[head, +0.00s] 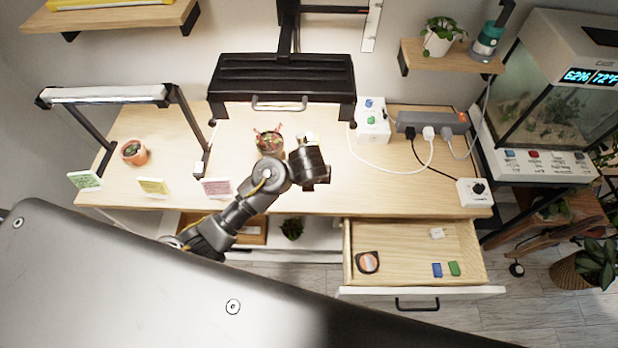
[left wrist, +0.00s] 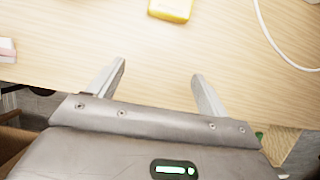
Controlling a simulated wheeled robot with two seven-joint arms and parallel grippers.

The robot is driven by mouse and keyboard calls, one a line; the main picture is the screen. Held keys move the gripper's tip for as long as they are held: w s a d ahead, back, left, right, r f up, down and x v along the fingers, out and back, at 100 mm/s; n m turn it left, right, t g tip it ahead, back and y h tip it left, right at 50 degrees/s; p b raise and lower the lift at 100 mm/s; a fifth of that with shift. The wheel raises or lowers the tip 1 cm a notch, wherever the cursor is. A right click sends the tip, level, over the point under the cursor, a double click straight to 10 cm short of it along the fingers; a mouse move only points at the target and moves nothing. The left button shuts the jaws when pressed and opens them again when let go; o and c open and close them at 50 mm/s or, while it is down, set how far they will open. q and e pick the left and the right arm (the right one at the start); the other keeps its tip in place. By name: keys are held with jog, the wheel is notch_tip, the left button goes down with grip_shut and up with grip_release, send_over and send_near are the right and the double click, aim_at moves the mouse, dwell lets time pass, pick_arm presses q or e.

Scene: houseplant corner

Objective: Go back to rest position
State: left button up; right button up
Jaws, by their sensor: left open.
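My left arm comes in from the lower left in the head view and reaches over the front of the wooden table (head: 385,190). My left gripper (head: 318,178) is above the table near its front edge; its fingers are mostly hidden there by the wrist. In the left wrist view my left gripper (left wrist: 160,72) has its two fingers spread wide with nothing between them, over bare wood. My right gripper is in neither view.
A potted red plant (head: 270,141) stands close behind my left arm. An open drawer (head: 415,292) juts out at the right with a tape measure (head: 368,262) inside. A yellow item (left wrist: 171,8) lies ahead of the fingers. A white cable (head: 385,168) crosses the table.

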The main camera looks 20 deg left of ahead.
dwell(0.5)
pick_arm(q)
jog(key=s+a+r+n+h, duration=0.1)
jog(key=s+a+n, duration=0.5)
jog(key=s+n, duration=0.75)
jog(key=s+a+n, duration=0.6)
jog(key=s+n, duration=0.5)
jog(key=n, duration=0.6)
notch_tip(320, 180, down, 27)
jog(key=g+b, duration=0.2)
jog(key=b, duration=0.1)
jog(key=s+a+f+g+b, duration=0.1)
jog(key=s+a+f+b, duration=0.1)
jog(key=s+f, duration=1.5)
notch_tip(320, 180, down, 3)
jog(key=shift+s+a, duration=0.4)
jog(key=shift+a, duration=0.05)
